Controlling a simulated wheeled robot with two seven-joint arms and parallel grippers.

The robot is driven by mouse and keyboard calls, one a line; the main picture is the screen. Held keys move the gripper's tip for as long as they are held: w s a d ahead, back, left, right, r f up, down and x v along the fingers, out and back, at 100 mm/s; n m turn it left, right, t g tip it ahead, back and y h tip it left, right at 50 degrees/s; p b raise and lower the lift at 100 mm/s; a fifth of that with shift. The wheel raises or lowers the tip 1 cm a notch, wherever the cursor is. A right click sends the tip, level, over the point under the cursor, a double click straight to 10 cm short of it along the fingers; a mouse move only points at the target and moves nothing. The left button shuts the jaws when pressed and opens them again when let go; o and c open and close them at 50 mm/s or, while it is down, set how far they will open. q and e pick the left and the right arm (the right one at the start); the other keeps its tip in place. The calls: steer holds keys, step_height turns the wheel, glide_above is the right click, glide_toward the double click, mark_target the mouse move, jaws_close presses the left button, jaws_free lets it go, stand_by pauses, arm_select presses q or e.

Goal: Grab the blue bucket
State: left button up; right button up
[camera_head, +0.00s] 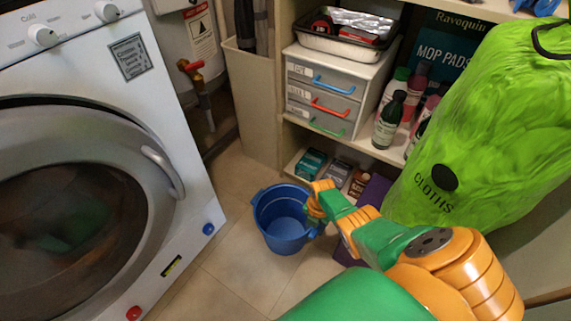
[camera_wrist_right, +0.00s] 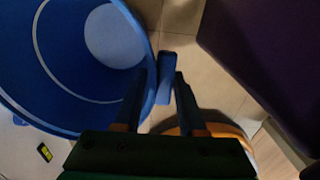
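The blue bucket (camera_head: 280,222) stands upright on the tiled floor between the washing machine and the shelves. Its open top and pale-lit bottom fill the upper left of the right wrist view (camera_wrist_right: 62,75). My right gripper (camera_head: 315,212) is at the bucket's right rim. In the right wrist view my right gripper (camera_wrist_right: 160,74) is open, its two fingers apart. A blue tab (camera_wrist_right: 165,78) at the bucket's rim shows between the fingers. The left finger overlaps the rim in the picture; contact cannot be told. My left gripper is not in view.
The washing machine (camera_head: 190,180) stands at the left. Shelves with a drawer unit (camera_head: 325,90), bottles and small boxes are behind. A green cloths bag (camera_head: 490,120) hangs at the right. A purple object (camera_head: 372,192) is right of the bucket. Floor before the bucket is clear.

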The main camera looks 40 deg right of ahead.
jaws_close()
stand_by(1.0)
